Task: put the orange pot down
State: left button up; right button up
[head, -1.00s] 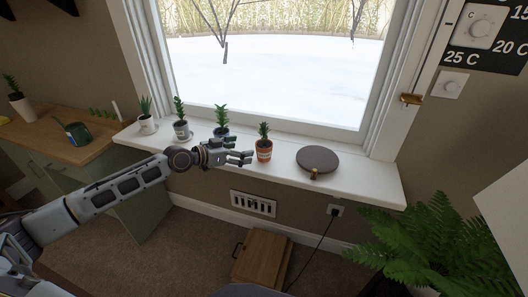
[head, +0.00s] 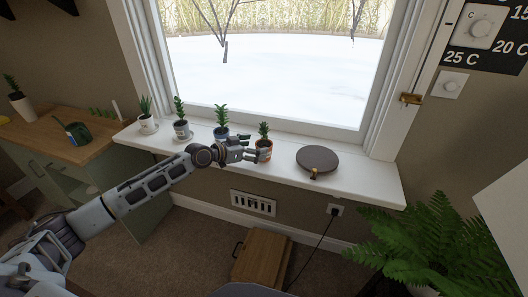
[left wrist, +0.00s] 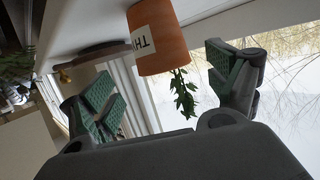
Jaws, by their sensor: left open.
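The orange pot (head: 264,154) holds a small green plant and stands upright on the white window sill (head: 350,179), left of a dark round disc. It also shows in the left wrist view (left wrist: 160,40), with a white label bearing dark letters. My left gripper (head: 254,150) is at the pot's left side in the head view. In the left wrist view its two green-padded fingers (left wrist: 165,85) are spread wide, with the pot and plant between and beyond them. Whether a finger touches the pot cannot be told. My right gripper is not in view.
Other potted plants stand left on the sill: a blue pot (head: 221,132), a grey pot (head: 181,129) and a white pot (head: 148,124). The dark round disc (head: 317,158) lies to the right. Bare sill is free at the right end.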

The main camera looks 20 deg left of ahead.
aim_at(265, 144)
pick_arm(q)
jog(key=shift+w+d+f, duration=0.1)
jog(key=shift+w+d, duration=0.1)
jog(key=shift+w, duration=0.2)
jog(key=shift+x, duration=2)
jog(key=shift+w, duration=0.2)
jog(key=shift+a, duration=0.1)
jog(key=shift+c, duration=1.3)
jog(key=c, duration=1.2)
jog(key=shift+c, duration=0.2)
jog(key=shift+r, duration=0.8)
notch_tip(265, 144, up, 8)
jog(key=shift+f+p, duration=0.15)
jog(key=shift+p, duration=0.4)
jog(key=shift+r, duration=0.35)
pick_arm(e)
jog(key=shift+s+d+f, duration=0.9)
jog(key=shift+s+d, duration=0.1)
